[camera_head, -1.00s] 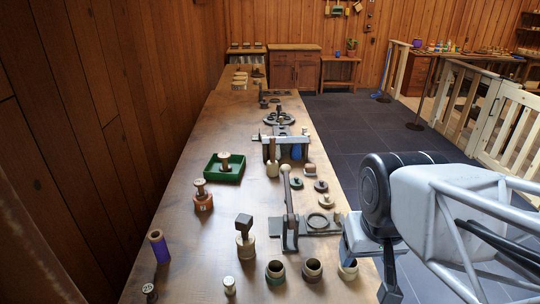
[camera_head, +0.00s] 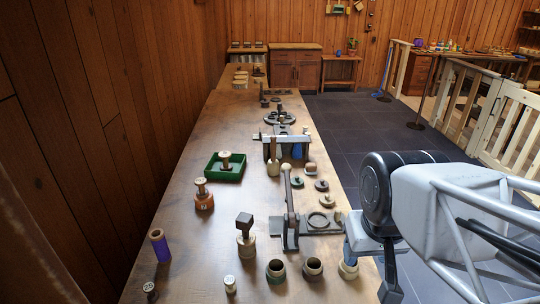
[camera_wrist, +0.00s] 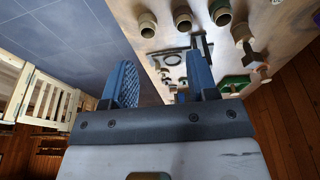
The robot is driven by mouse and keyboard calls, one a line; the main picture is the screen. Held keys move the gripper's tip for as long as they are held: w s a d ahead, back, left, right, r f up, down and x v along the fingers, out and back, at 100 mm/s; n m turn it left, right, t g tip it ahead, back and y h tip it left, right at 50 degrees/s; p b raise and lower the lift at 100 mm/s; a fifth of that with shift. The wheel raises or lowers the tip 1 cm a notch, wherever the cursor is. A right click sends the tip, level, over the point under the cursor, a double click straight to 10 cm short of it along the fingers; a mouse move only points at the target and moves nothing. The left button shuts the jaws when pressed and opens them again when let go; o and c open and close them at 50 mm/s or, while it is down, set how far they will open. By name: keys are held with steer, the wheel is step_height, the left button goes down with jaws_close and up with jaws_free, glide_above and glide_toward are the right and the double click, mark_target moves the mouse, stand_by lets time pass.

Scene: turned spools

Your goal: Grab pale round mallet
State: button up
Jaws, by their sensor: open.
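The pale round mallet (camera_head: 273,169) stands in the middle of the bench in the head view, its pale rounded head low and its brown handle pointing up. It is in front of a grey metal fixture with blue parts. I cannot make it out for sure in the wrist view. My gripper (camera_wrist: 163,82) is open and empty, its two blue-grey fingers wide apart. In the head view my wrist is at the bench's right edge, nearer the camera than the mallet and well apart from it.
A lever press (camera_head: 290,215) with a tall arm stands just nearer than the mallet. A green tray (camera_head: 211,174) holding a spool is left of it. Several round pots (camera_head: 312,267), a dark block-headed tool (camera_head: 245,235) and a purple cylinder (camera_head: 160,246) stand nearer. The bench's left side is mostly clear.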

steer(key=w+v, duration=0.1)
steer(key=v, duration=0.4)
steer(key=w+d+r+n+h, duration=0.1)
steer(key=w+d+n+h, duration=0.15)
steer(key=w, duration=0.45)
steer(key=w+d+r+n+h, duration=0.1)
steer(key=w+r+n+h, duration=0.1)
steer(key=w+n, duration=0.35)
steer(key=n+t+h, duration=0.6)
steer(key=n+t, duration=0.6)
steer(key=n, duration=0.9)
glide_above(273, 156)
steer(key=w+a+v, duration=0.1)
steer(key=v, duration=0.4)
step_height(273, 156, down, 4)
step_height(273, 156, down, 20)
steer(key=shift+s+r, duration=0.25)
steer(key=shift+s, duration=0.05)
steer(key=shift+d, duration=0.15)
